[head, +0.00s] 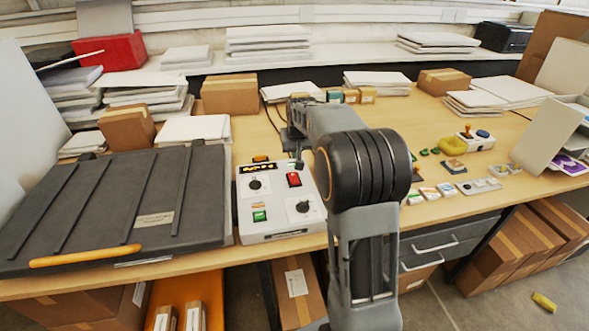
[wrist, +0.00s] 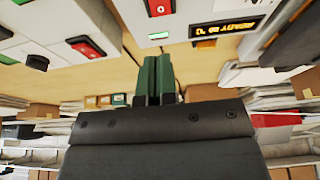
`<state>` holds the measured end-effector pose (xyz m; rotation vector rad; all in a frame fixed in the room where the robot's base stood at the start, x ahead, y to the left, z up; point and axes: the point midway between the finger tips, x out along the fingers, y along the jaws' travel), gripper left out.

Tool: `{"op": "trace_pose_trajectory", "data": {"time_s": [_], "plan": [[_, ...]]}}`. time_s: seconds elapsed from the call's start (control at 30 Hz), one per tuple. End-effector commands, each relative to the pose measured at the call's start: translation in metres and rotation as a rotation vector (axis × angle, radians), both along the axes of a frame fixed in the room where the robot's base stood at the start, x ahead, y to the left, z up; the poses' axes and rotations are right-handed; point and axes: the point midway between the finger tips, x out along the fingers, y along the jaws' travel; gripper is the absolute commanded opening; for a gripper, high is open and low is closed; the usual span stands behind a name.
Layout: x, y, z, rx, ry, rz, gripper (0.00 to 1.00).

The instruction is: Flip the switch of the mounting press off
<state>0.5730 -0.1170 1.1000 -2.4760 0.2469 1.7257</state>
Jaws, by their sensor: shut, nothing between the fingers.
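A white control box (head: 280,222) stands beside a wide, dark, flat press (head: 120,205) with an orange front handle. The box carries a red switch (head: 293,179), a green switch (head: 259,216), black knobs and a lit display (head: 262,168). My gripper (head: 299,164) hangs over the box's back edge, above and behind the red switch; contact cannot be told. In the wrist view my gripper's green fingers (wrist: 158,62) are shut together and empty. That view shows a red switch (wrist: 160,7), another red switch (wrist: 85,46) and a lit display (wrist: 228,30). Which switch belongs to the press is unclear.
My arm covers the table right of the box. Cardboard boxes (head: 230,94) and paper stacks (head: 194,130) stand behind. Small coloured items and a yellow coil (head: 452,147) lie at the right. Bare wood shows between the box and the paper stacks.

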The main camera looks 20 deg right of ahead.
Motion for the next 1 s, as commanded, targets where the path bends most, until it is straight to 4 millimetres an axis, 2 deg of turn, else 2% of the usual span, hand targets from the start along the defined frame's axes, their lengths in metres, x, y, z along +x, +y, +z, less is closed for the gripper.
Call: {"op": "trace_pose_trajectory", "data": {"time_s": [0.2, 0.5, 0.7, 1.0], "plan": [[0.014, -0.003, -0.039, 0.001, 0.005, 0.0, 0.0], [0.024, -0.004, -0.079, 0.0, 0.002, 0.0, 0.0], [0.026, -0.005, -0.092, 0.0, 0.0, 0.0, 0.0], [0.026, -0.005, -0.095, 0.0, 0.0, 0.0, 0.0]]}}
